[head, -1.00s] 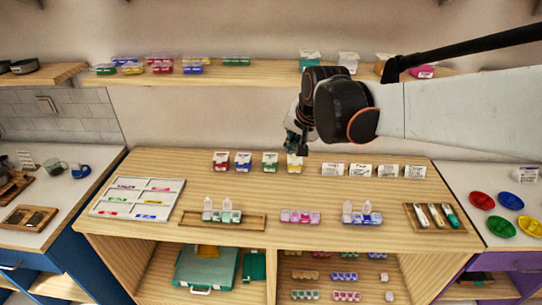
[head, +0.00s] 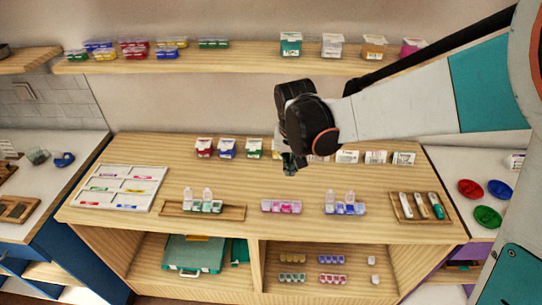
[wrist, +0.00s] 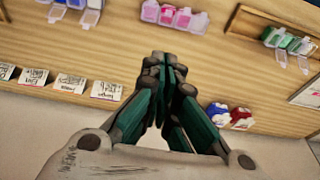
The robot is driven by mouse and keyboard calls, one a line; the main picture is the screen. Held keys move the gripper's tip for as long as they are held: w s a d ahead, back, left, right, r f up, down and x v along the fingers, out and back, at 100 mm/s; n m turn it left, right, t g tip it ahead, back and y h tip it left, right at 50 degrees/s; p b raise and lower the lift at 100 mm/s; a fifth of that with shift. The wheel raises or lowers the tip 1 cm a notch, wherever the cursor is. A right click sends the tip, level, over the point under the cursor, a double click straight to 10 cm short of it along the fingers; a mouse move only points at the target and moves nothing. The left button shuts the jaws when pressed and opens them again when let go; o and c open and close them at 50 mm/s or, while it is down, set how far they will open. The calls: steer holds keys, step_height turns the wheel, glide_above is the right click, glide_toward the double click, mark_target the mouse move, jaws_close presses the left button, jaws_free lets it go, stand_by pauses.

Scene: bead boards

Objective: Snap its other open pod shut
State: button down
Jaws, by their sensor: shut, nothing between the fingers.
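Three pod organisers sit in a row on the wooden counter (head: 150,228). The green one (head: 205,206) lies on a wooden tray with two clear lids standing up; it also shows in the wrist view (wrist: 288,42). The pink one (head: 281,206) in the middle looks shut; it also shows in the wrist view (wrist: 173,17). The blue one (head: 345,209) on the right has two lids standing up, and shows at the wrist view's top edge (wrist: 75,4). My gripper (head: 290,168) is shut and empty, above the counter behind the pink organiser. Its fingertips (wrist: 163,60) meet in the wrist view.
Small boxes (head: 226,148) and white cards (head: 376,157) line the counter's back. A white sectioned tray (head: 118,188) is at left, a tray of tools (head: 421,207) at right. The shelf (head: 220,63) above holds more organisers. The counter's front strip is clear.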

steer(key=b, duration=0.3)
glide_above(287, 201)
steer(key=x, duration=0.6)
steer(key=s+x, duration=0.1)
steer(key=x, duration=0.2)
steer(key=shift+a+f, duration=0.1)
steer(key=shift+f, duration=0.1)
steer(key=s+f, duration=0.1)
steer(key=f, duration=0.1)
steer(key=shift+s+f, duration=0.35)
steer(key=shift+s+f+b, duration=0.2)
steer(key=shift+f+b, duration=0.15)
steer(key=shift+s, duration=0.1)
steer(key=shift+s+f+t+b, duration=0.1)
steer(key=shift+s+t+b, duration=0.1)
steer(key=shift+t+b, duration=0.15)
